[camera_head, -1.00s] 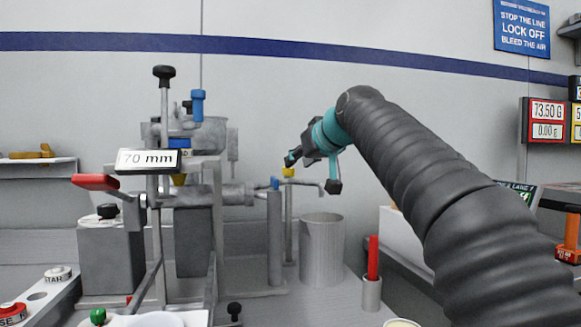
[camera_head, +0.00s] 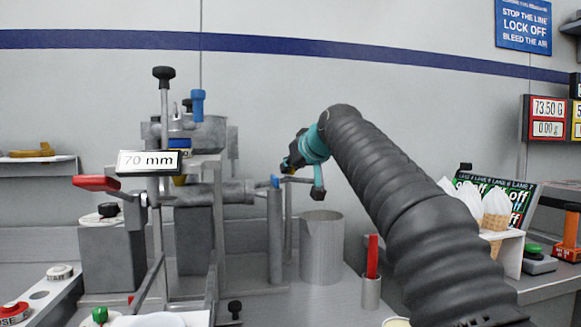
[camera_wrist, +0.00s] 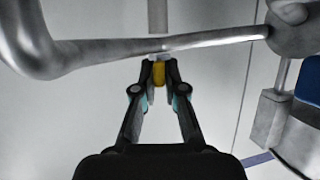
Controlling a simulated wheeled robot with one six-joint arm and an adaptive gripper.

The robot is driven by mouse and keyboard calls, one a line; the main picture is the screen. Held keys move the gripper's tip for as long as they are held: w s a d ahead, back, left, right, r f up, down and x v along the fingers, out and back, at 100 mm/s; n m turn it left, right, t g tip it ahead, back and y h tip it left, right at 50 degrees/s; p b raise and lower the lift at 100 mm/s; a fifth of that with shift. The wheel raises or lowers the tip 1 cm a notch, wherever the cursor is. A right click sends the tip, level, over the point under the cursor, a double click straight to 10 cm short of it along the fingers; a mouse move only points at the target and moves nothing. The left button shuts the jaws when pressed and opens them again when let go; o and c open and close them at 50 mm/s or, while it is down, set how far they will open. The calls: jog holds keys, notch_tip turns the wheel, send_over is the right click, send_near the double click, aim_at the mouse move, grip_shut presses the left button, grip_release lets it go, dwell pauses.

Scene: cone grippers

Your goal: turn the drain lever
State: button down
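The yellow-tipped lever (camera_wrist: 159,73) shows in the wrist view between my gripper's fingertips (camera_wrist: 158,70). A grey post stands behind it and a metal pipe crosses just above it. The fingers lie close on both sides of the yellow tip; I cannot tell whether they press on it. In the head view my black and teal gripper (camera_head: 300,172) is at the pipe outlet, just right of the blue-topped post (camera_head: 275,200), and it hides the yellow tip.
A grey cylindrical pot (camera_head: 322,248) stands below my gripper. A small cup (camera_head: 371,292) with a red stick is right of it. The filling machine (camera_head: 195,225) with a red handle (camera_head: 96,183) and a 70 mm sign fills the left. Cones stand in a white holder (camera_head: 510,250) at right.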

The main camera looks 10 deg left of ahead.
jog(key=shift+m+t+h, duration=0.3)
jog(key=shift+m+h, duration=0.4)
jog(key=c, duration=1.2)
grip_release()
jog(key=shift+c, duration=0.2)
jog(key=shift+s, duration=0.1)
jog(key=v, duration=1.2)
jog(key=shift+a, duration=0.1)
